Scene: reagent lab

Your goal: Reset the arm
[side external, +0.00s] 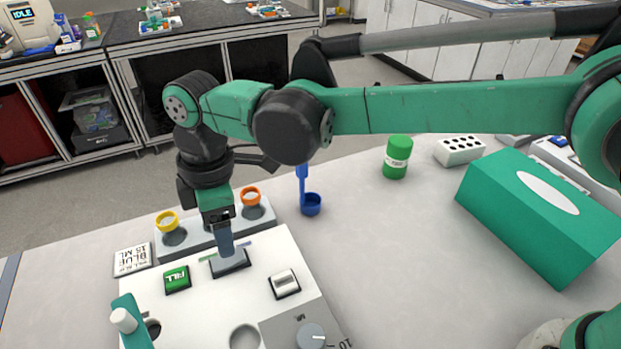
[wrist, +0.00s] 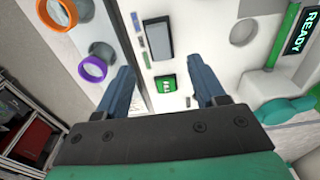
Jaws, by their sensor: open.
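My gripper (side external: 226,240) points down over the white dispensing machine (side external: 222,320) in the side view. In the wrist view my gripper (wrist: 165,84) is open, its two blue fingers apart with nothing between them. The green FILL button (wrist: 165,83) shows in the gap beyond the fingers; it also shows in the side view (side external: 177,279). From the side, the fingers overlap a dark rectangular area of the panel, and I cannot tell whether they touch it.
A blue scoop-like cup (side external: 311,204), green jar (side external: 397,157), white block with holes (side external: 460,150) and teal box (side external: 525,210) stand right. A READY display (wrist: 298,29) shows at upper right.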

